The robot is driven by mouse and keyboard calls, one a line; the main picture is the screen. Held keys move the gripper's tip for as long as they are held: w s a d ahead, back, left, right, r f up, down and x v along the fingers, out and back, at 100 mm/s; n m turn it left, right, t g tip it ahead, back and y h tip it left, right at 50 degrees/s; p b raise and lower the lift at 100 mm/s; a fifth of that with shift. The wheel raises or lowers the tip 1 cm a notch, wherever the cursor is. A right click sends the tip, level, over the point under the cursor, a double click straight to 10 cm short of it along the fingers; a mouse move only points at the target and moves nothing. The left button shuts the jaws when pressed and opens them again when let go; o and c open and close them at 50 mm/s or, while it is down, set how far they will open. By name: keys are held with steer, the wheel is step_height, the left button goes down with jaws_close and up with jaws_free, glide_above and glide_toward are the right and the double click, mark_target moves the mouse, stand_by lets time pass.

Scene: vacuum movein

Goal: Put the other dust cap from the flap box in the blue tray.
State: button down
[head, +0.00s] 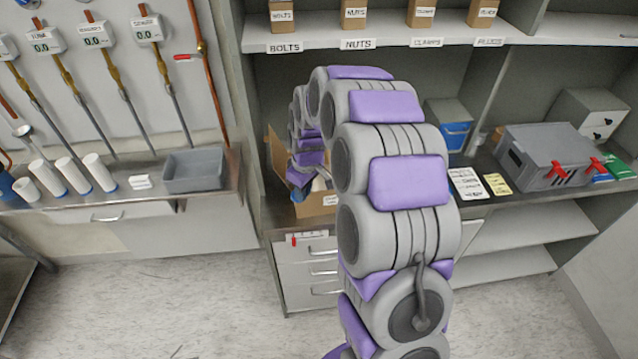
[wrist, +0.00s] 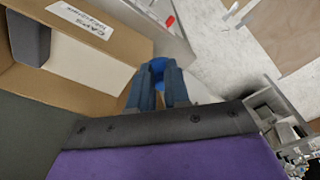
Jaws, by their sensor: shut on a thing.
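My gripper (wrist: 158,88) is shut on a round blue dust cap (wrist: 159,66), which shows between and beyond the fingertips in the wrist view. The cardboard flap box (wrist: 100,62) is at the left of that view, with a printed label on it; the gripper is beside its edge. In the head view the flap box (head: 318,206) stands on the counter with a flap raised. A grey-blue open tray (head: 192,170) sits on the left counter and looks empty.
White cylinders (head: 72,176) and a small label stand left of the tray. On the right are a blue-fronted bin (head: 455,135) and a grey case (head: 548,155) with red latches. A shelf of labelled boxes (head: 355,14) hangs above. The floor in front is clear.

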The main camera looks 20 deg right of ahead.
steer(key=s+a+r+m, duration=0.1)
steer(key=a+m, duration=0.5)
steer(key=shift+s+a+m+h, duration=0.25)
steer(key=shift+a+m+h, duration=0.05)
steer(key=shift+h, duration=0.1)
steer(key=shift+r, duration=0.15)
